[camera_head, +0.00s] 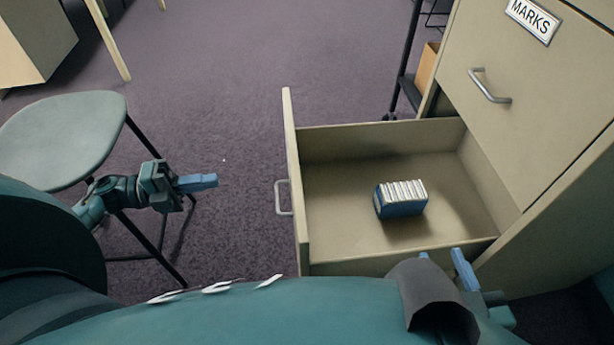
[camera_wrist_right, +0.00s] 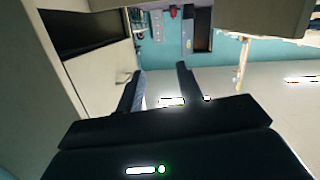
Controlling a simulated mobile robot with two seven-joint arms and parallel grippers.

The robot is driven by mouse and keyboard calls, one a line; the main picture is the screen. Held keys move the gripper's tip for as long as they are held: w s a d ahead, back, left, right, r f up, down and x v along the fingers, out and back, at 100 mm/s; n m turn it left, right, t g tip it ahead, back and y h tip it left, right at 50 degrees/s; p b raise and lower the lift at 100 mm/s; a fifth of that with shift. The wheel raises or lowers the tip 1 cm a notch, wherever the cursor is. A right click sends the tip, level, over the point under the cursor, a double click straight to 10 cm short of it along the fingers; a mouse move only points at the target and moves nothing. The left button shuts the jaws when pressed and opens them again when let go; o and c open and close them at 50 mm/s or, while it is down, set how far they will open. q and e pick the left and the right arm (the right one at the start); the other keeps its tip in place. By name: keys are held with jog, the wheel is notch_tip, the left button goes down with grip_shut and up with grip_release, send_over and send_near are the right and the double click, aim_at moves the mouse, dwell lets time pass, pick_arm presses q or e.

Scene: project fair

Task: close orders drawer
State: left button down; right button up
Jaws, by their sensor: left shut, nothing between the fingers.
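A beige drawer (camera_head: 400,265) stands pulled out of the cabinet at the lower right of the head view. Its front panel (camera_head: 294,160) faces left and has a metal handle (camera_head: 282,198). A blue box with a white ribbed top (camera_head: 402,199) lies inside the drawer. No label on this drawer is visible. My left gripper (camera_head: 212,181) is shut and empty, left of the handle and apart from it. My right gripper (camera_head: 447,262) is at the drawer's near side wall; in the right wrist view its two fingers (camera_wrist_right: 160,85) are apart with nothing visible between them.
The cabinet (camera_head: 545,100) has a closed drawer labelled MARKS (camera_head: 533,18) with a handle (camera_head: 488,88) above. A grey-green stool (camera_head: 62,135) stands at the left, close to my left arm. A black-legged stand (camera_head: 406,70) is behind. Carpet between stool and drawer is clear.

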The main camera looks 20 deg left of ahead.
pick_arm(q)
jog(key=b+x, duration=0.1)
jog(key=x, duration=1.3)
jog(key=shift+f+m+g, duration=0.4)
pick_arm(e)
jog(key=shift+w+a+n+t+y, duration=0.1)
jog(key=shift+w+n+t+y, duration=0.2)
jog(key=shift+w+t, duration=0.1)
pick_arm(q)
jog(key=shift+d, duration=0.15)
